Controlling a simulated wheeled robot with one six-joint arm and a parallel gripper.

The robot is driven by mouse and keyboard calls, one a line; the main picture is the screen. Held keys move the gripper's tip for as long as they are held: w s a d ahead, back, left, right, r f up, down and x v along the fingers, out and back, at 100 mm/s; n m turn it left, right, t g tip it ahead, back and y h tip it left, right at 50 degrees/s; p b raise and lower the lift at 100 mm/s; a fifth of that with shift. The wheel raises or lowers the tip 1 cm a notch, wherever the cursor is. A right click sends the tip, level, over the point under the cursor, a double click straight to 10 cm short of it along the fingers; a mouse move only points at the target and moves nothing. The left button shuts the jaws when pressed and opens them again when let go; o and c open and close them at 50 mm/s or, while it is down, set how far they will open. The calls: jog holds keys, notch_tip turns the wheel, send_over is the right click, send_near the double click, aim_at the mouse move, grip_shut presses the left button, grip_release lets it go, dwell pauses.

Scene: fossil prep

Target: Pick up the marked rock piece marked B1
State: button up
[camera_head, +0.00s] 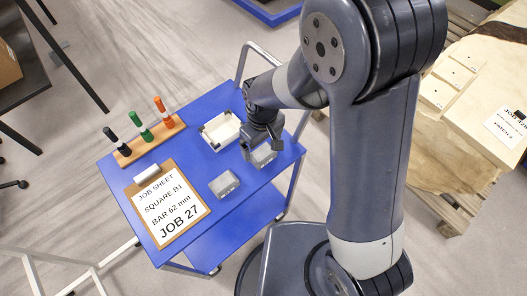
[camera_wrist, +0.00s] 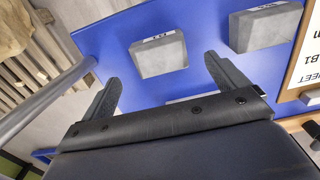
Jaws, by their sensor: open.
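Two grey rock blocks lie on the blue cart top. One block (camera_head: 263,155) is partly hidden under my gripper (camera_head: 262,138) in the head view. The other block (camera_head: 224,184) lies nearer the job sheet. In the wrist view, a block (camera_wrist: 160,56) with a small white label on its edge sits ahead of my gripper (camera_wrist: 149,66), between the lines of its two spread fingers. A second block (camera_wrist: 265,28) with a label is to the right. I cannot read either label for certain. My gripper is open, empty and apart from the blocks.
A clipboard job sheet (camera_head: 168,207) reads SQUARE B1, BAR 62 mm, JOB 27. A wooden holder (camera_head: 150,147) carries three markers. A white tray (camera_head: 220,130) stands beside my gripper. The blue cart (camera_head: 226,217) has a grey handle rail. A large pale slab (camera_head: 440,150) lies right.

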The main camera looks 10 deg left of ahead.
aim_at(263, 152)
jog(key=shift+f+p, duration=0.7)
jog(key=shift+f, duration=2)
jog(key=shift+c, duration=0.4)
jog(key=c, duration=1.2)
